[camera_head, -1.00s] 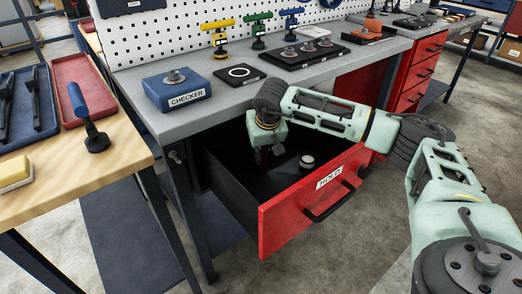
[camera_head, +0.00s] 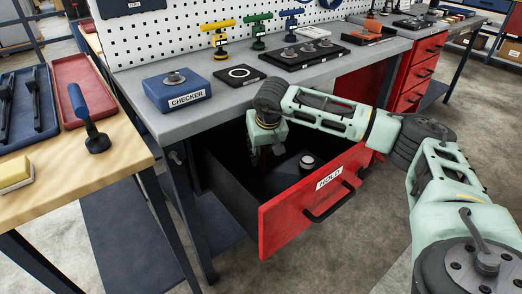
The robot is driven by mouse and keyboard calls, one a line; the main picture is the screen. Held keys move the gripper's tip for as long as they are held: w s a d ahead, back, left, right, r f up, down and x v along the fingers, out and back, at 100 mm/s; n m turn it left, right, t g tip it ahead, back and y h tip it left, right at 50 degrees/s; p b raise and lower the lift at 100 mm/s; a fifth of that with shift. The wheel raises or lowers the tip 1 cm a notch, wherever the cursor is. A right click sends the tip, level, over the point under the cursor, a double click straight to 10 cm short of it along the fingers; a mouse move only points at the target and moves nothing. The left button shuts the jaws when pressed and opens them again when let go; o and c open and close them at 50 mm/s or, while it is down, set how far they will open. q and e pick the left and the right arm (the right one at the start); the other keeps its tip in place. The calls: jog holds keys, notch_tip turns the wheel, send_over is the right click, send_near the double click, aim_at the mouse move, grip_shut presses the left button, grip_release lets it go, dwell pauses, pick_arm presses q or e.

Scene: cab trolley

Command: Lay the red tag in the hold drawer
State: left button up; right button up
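The hold drawer (camera_head: 313,193) is pulled out under the bench, with a red front, a black inside and a HOLD label. My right arm comes in from the right, and its gripper (camera_head: 266,154) points down inside the drawer, above its floor. The fingers are small and dark against the black drawer, so I cannot tell whether they are open or shut. I cannot make out the red tag; it may be hidden at the gripper. A small dark round part with a pale top (camera_head: 307,162) sits in the drawer, right of the gripper. My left gripper is out of view.
On the bench stand a blue CHECKER box (camera_head: 177,91), a black pad with a ring (camera_head: 239,74), a black tray of round parts (camera_head: 304,55), and yellow, green and blue stands. A wooden table (camera_head: 80,177) with trays and a blue-handled tool is at left.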

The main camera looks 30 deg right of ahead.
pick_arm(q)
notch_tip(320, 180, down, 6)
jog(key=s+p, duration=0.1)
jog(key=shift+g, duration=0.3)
pick_arm(e)
jog(key=v, duration=1.1)
jog(key=shift+r, duration=0.25)
pick_arm(q)
jog(key=shift+p, duration=0.3)
pick_arm(e)
jog(key=shift+s+r, duration=0.1)
jog(key=shift+s, duration=0.05)
